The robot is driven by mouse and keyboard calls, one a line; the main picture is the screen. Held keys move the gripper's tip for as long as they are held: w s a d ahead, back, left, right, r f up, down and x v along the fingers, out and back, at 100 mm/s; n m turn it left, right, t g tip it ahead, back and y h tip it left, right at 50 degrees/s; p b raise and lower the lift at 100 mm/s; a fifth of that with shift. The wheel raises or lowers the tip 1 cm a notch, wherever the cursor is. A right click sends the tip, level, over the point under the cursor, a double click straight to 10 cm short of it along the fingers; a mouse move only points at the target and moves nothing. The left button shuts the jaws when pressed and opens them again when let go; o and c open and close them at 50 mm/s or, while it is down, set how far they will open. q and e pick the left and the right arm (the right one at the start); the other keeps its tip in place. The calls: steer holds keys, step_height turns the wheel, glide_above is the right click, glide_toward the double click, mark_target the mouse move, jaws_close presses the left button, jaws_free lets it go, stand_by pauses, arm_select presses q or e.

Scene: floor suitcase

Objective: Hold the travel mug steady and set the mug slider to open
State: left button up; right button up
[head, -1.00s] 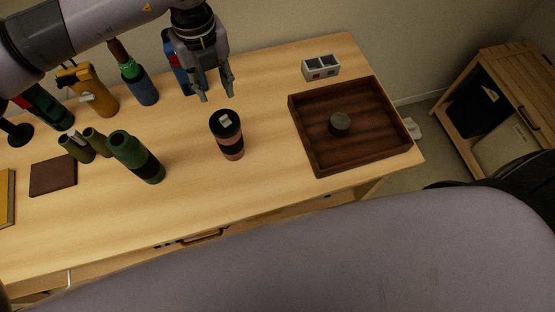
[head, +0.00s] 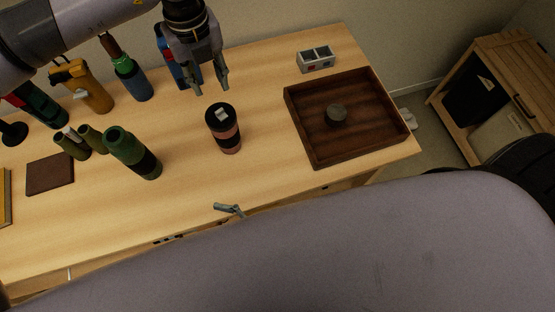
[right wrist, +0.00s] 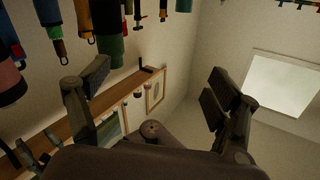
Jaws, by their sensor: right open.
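The travel mug (head: 228,139) stands upright on the table, pink and black with a dark lid. A small pale slider (head: 222,115) shows on the lid; I cannot tell its setting. My left gripper (head: 210,87) is open and empty, pointing down just behind and above the mug, apart from it. My right gripper shows in the head view only as a grey finger (head: 229,209) at the table's front edge, the rest hidden by my own arm. In the right wrist view my right gripper (right wrist: 158,76) is open with nothing between its fingers. A pink and black mug-like shape (right wrist: 9,82) is at that view's left edge.
A dark wooden tray (head: 304,149) with a small round object is right of the mug. A grey box (head: 316,62) stands behind the tray. Green bottles (head: 133,155) stand left of the mug. The table between mug and front edge is clear.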

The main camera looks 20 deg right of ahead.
mark_target(219, 110)
steer(key=w+d+r+m+t+h, duration=0.1)
steer(key=w+d+t+h, duration=0.15)
steer(key=w+d, duration=0.45)
steer(key=w+d+r+m+t+h, duration=0.1)
steer(key=w+d+t+h, duration=0.15)
steer(key=d, duration=0.95)
steer(key=x, duration=1.8)
steer(key=shift+w+d+f, duration=0.1)
steer(key=shift+d+f, duration=0.05)
steer(key=shift+f, duration=0.2)
steer(key=c, duration=1.5)
arm_select(q)
steer(key=shift+o, duration=0.6)
steer(key=shift+r+n, duration=0.25)
steer(key=shift+n, duration=0.05)
step_height(219, 110, down, 10)
steer(key=shift+f+n, duration=0.1)
steer(key=shift+n, duration=1.1)
steer(key=shift+c, duration=0.4)
